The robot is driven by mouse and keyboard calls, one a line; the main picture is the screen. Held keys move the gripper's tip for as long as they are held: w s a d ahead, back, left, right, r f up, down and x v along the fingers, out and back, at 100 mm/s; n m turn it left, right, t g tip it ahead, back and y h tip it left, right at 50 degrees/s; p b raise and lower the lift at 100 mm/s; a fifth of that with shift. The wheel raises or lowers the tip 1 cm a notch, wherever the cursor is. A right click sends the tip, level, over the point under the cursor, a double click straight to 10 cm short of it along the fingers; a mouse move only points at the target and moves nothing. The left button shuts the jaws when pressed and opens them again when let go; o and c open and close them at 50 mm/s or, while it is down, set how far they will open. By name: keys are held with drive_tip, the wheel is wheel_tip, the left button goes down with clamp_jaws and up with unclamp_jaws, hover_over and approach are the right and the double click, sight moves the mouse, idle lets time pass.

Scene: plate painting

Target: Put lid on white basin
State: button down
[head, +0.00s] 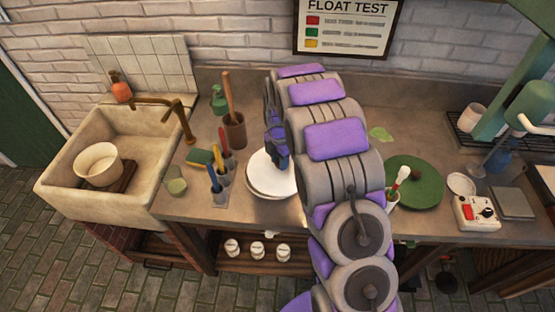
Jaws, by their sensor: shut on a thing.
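My gripper (279,160) points down over the counter, with its fingertips at a round white disc-like piece (262,177). It is shut on this piece, which looks like the lid; my arm hides its right side. A second white rim (268,195) shows just under the disc's front edge. I cannot tell whether the two touch or whether the lower one is a basin. A deeper white bowl (98,160) stands open in the sink at the left, on a brown board.
A stone sink (60,190) with a brass tap (160,102) is at the left. Brushes in a holder (222,175), a brown pot (235,132) and a sponge (199,158) stand close left of the disc. A green round plate (415,180) and a control box (477,213) are at the right.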

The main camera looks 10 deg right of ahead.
drive_tip(key=shift+a+f, duration=0.1)
drive_tip(key=shift+a, duration=0.9)
drive_tip(key=shift+d, duration=1.15)
drive_tip(key=shift+a+f, duration=0.2)
drive_tip(key=shift+a, duration=0.15)
drive_tip(key=c, duration=1.1)
unclamp_jaws()
drive_tip(key=shift+c, duration=0.2)
drive_tip(key=o, duration=0.5)
drive_tip(key=shift+d+r, duration=0.1)
drive_tip(key=shift+d, duration=0.15)
drive_tip(key=shift+c, duration=0.2)
drive_tip(key=o, duration=0.6)
drive_tip(key=shift+a, duration=0.25)
drive_tip(key=shift+c, duration=0.2)
drive_tip(key=shift+d+r, duration=0.1)
